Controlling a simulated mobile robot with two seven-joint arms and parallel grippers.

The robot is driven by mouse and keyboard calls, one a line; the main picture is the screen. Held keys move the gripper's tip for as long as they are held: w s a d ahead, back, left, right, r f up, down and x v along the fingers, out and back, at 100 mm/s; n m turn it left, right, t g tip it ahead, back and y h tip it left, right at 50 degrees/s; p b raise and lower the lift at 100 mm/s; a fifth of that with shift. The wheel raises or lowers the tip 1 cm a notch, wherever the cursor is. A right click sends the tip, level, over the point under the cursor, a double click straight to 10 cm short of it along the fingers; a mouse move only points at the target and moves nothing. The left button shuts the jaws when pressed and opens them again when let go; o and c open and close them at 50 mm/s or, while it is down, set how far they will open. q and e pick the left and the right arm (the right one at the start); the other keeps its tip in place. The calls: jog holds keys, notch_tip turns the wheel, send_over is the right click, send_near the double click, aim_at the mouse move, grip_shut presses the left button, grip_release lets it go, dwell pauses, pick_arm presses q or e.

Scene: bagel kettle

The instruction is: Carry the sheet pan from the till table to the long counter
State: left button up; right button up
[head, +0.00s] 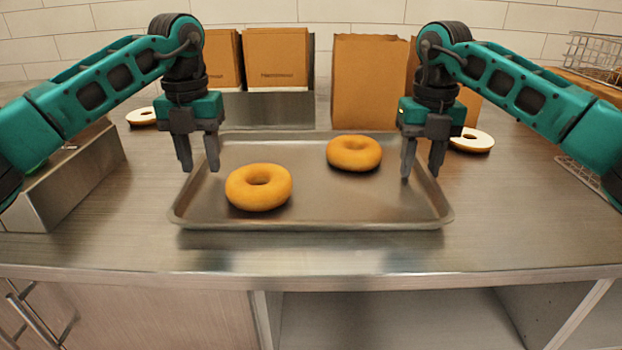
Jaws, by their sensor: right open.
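The sheet pan (330,205) is a shallow grey metal tray lying flat on a steel-topped table (500,225). Two golden bagels lie on it, one at the front left (258,187) and one at the back right (354,153). My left gripper (199,168) points down at the pan's left rim, its fingers apart, one on each side of the rim in the picture. My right gripper (421,175) points down at the right rim in the same way, open and empty. I cannot tell whether the fingertips are above the rim or level with it.
Brown cardboard boxes (277,58) and a large brown bag or box (368,84) stand behind the pan. Pale-topped rings lie at the left (142,117) and right (472,141). A metal box (70,180) stands at the left, a wire basket (597,55) at the far right.

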jog(key=shift+d, duration=0.1)
pick_arm(q)
notch_tip(320, 180, up, 11)
jog(key=shift+r, duration=0.2)
pick_arm(e)
notch_tip(320, 180, up, 12)
dwell(0.3)
pick_arm(q)
jog(key=shift+s, duration=0.1)
pick_arm(e)
jog(key=shift+s, duration=0.1)
